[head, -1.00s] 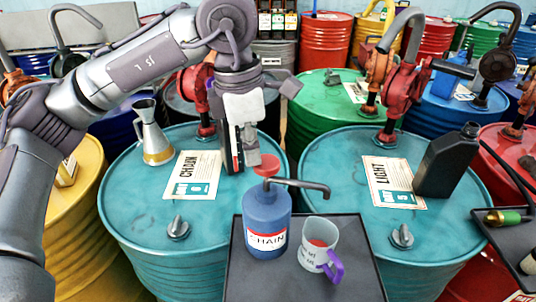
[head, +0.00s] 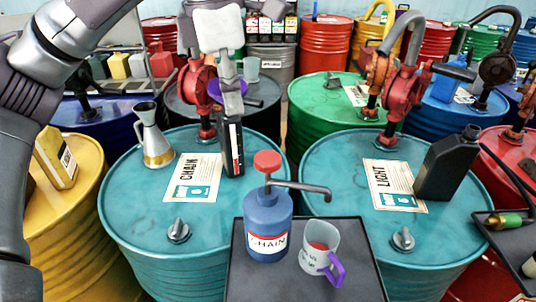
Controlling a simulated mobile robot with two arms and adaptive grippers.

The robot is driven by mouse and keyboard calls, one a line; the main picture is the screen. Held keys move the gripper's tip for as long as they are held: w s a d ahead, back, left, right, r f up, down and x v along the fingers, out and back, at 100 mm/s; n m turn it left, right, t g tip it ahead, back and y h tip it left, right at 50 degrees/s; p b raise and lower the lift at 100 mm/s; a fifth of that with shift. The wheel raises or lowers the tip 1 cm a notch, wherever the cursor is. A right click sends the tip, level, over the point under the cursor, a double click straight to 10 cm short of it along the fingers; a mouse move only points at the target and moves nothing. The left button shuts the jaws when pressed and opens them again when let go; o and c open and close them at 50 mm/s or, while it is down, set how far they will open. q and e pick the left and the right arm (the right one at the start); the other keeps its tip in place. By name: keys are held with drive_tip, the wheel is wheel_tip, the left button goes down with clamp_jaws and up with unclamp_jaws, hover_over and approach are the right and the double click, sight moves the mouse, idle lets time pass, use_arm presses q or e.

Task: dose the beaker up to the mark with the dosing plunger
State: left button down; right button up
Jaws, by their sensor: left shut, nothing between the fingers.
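The dosing bottle (head: 267,222) is blue, labelled CHAIN, and stands upright on a dark tray. Its red plunger head (head: 267,161) is raised, with a gap below it. Its dark spout (head: 305,187) reaches right, with the tip above the beaker. The beaker (head: 311,262) is clear with a purple handle (head: 334,270) and holds some reddish liquid. Its mark cannot be read clearly. My left gripper (head: 228,84) is shut and empty, above and to the left of the plunger, apart from it. My right gripper is not in view.
The dark tray (head: 248,285) stands in front of two teal drums. A black bottle (head: 232,150), a metal jug (head: 153,140) and a CHAIN card (head: 193,178) are on the left drum. A LIGHT card (head: 394,183) and dark canister (head: 445,168) are on the right one. Red pumps stand behind.

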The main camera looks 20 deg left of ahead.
use_arm(q)
drive_tip(key=shift+a+r, duration=0.15)
drive_tip(key=shift+r, duration=0.75)
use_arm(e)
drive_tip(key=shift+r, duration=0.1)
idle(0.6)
